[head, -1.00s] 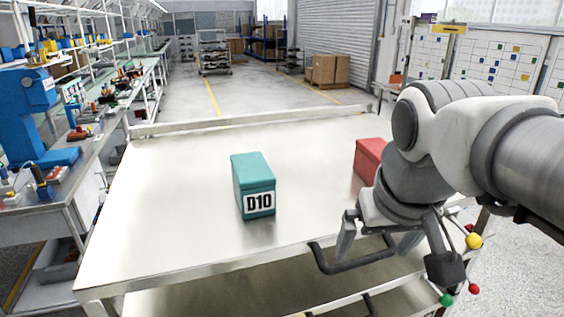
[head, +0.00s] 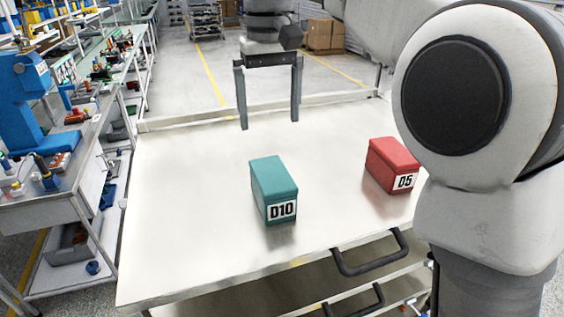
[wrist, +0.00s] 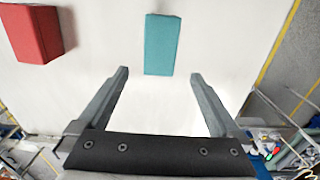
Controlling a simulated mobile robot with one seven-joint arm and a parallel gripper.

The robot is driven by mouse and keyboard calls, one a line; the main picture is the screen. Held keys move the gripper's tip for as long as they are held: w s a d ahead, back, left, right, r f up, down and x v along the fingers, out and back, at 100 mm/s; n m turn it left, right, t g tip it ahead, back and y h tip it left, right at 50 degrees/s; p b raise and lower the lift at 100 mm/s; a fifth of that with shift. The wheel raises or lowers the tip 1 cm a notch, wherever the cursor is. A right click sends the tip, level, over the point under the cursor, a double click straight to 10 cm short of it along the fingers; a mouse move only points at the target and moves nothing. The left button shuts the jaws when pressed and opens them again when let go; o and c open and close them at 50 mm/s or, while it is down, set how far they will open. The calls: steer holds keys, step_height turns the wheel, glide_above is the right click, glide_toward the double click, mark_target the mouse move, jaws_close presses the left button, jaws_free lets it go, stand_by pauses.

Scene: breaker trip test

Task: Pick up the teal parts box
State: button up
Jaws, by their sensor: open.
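The teal parts box (head: 273,190), with a white D10 label, stands upright on the metal table top (head: 190,235) in the head view. My gripper (head: 269,126) is above the table toward its far edge, fingers pointing down, open and empty. It is apart from the box, which lies nearer the front. In the wrist view the teal box (wrist: 161,45) lies beyond the fingertips, roughly centred between the open fingers of my gripper (wrist: 160,72).
A red box (head: 392,166) labelled D5 stands on the table to the right of the teal one and also shows in the wrist view (wrist: 33,32). A black handle (head: 370,256) sticks out at the front edge. The table's left side is clear.

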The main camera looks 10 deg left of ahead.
mark_target(270, 171)
steer(key=f, duration=0.6)
steer(key=f+b, duration=0.1)
steer(key=f, duration=0.5)
steer(key=shift+w+a, duration=0.1)
steer(key=shift+a, duration=0.1)
steer(key=shift+s+d+f, duration=0.15)
steer(key=shift+f, duration=1.2)
steer(key=shift+s+d+f, duration=0.1)
steer(key=shift+f, duration=1.2)
steer(key=c, duration=1.5)
steer(key=shift+r, duration=0.1)
steer(key=shift+r, duration=0.1)
